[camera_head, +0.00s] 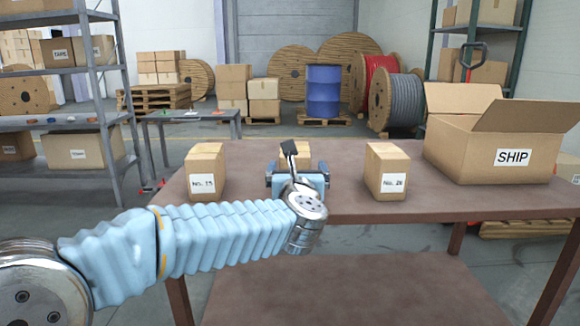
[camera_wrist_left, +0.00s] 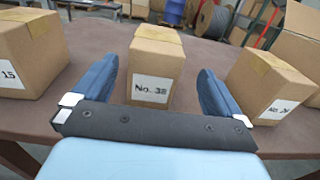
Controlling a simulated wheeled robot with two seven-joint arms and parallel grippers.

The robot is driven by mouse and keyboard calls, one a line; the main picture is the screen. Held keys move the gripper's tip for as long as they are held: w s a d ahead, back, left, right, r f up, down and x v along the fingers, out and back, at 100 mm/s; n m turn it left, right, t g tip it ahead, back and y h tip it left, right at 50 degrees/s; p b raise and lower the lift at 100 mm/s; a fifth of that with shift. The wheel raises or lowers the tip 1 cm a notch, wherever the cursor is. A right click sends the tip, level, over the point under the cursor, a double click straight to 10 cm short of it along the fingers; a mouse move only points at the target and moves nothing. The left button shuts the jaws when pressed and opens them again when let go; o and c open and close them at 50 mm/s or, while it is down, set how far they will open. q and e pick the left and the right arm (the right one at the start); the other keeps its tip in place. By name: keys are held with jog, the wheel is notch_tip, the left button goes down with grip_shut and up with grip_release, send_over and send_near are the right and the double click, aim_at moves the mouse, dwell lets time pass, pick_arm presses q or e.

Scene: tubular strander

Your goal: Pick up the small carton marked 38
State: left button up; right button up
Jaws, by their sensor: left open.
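The small carton marked No. 38 (camera_wrist_left: 157,62) stands upright on the brown table, with its label facing my left wrist camera. In the head view this carton (camera_head: 287,161) is mostly hidden behind my left gripper (camera_head: 298,178). My left gripper is open, and its blue fingers (camera_wrist_left: 157,78) show on either side of the carton, with a gap on each side. How far the fingers reach along its sides is hard to tell. My right gripper is not in view.
A carton marked No. 15 (camera_head: 206,172) stands to the left and one marked No. 26 (camera_head: 386,171) to the right, both close to the fingers. A large open box marked SHIP (camera_head: 489,150) stands at the table's right end. The brown table (camera_head: 450,203) is clear in front.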

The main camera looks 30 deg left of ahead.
aim_at(296, 163)
pick_arm(q)
jog(key=x, duration=0.4)
jog(key=shift+p, duration=0.3)
jog(key=p+x, duration=0.1)
jog(key=x, duration=0.3)
jog(key=shift+w+a+p, duration=0.1)
jog(key=shift+a+p, duration=0.2)
jog(key=shift+a, duration=0.05)
jog(key=shift+w+a, duration=0.2)
jog(key=shift+w, duration=0.25)
jog(key=c, duration=1.2)
jog(key=shift+c, duration=0.5)
jog(key=shift+r, duration=0.15)
